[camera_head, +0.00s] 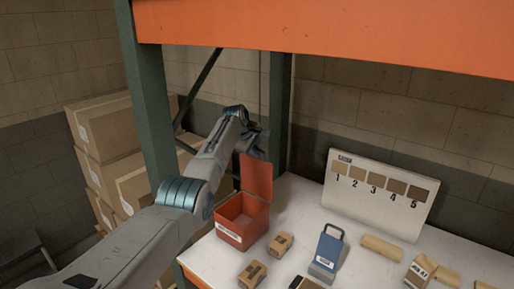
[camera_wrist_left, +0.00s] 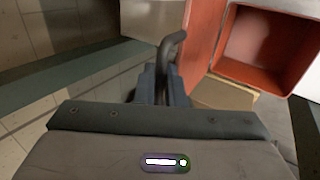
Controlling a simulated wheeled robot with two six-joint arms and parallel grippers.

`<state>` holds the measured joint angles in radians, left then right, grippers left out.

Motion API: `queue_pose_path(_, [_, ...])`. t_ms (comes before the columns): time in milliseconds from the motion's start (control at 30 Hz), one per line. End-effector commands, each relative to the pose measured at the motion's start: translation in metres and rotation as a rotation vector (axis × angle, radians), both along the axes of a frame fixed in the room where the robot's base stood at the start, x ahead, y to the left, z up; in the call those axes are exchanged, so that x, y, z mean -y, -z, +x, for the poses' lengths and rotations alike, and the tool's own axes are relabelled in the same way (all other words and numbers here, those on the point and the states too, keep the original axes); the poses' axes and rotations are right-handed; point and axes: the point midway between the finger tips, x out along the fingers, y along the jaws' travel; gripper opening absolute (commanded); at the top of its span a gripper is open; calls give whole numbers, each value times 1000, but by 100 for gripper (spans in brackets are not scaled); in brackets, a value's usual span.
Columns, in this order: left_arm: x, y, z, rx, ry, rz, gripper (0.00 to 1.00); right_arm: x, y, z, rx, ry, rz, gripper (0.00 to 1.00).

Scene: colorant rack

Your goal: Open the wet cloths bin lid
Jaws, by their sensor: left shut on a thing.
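The wet cloths bin (camera_head: 241,219) is an orange-red box with a white label, standing at the left end of the white table. Its lid (camera_head: 257,177) stands raised, nearly upright, at the back of the bin, and the inside shows. In the left wrist view the lid (camera_wrist_left: 201,35) is a red panel beside the open bin (camera_wrist_left: 231,66). My left gripper (camera_head: 258,148) is at the lid's top edge. In the left wrist view my left gripper (camera_wrist_left: 163,85) is shut on a dark curved handle (camera_wrist_left: 172,45) next to the lid. My right gripper is not in view.
Small brown boxes (camera_head: 281,244) and a blue-grey device (camera_head: 327,251) stand right of the bin. A numbered swatch board (camera_head: 378,195) stands behind them. A green rack post (camera_head: 154,110) and an orange beam (camera_head: 330,35) are close to my arm. Cartons (camera_head: 107,125) are stacked at left.

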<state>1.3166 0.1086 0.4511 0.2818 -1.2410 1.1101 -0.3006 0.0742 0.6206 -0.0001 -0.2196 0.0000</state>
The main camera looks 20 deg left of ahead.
Motion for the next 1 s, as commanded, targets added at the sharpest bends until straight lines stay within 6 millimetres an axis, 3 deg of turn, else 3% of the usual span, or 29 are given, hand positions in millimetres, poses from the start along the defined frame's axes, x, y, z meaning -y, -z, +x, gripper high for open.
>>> queue_pose_path(300, [2,6,-2,-10,1,-2,0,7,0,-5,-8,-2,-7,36])
queue_pose_path(333, [2,6,-2,-10,1,-2,13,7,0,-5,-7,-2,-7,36])
queue_pose_path(400, [2,6,-2,-10,2,-1,26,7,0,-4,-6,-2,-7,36])
queue_pose_path(767, [1,6,-2,-10,2,-1,26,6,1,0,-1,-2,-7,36])
queue_pose_path(1000, [-3,-9,-10,-4,2,0,26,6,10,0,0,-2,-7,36])
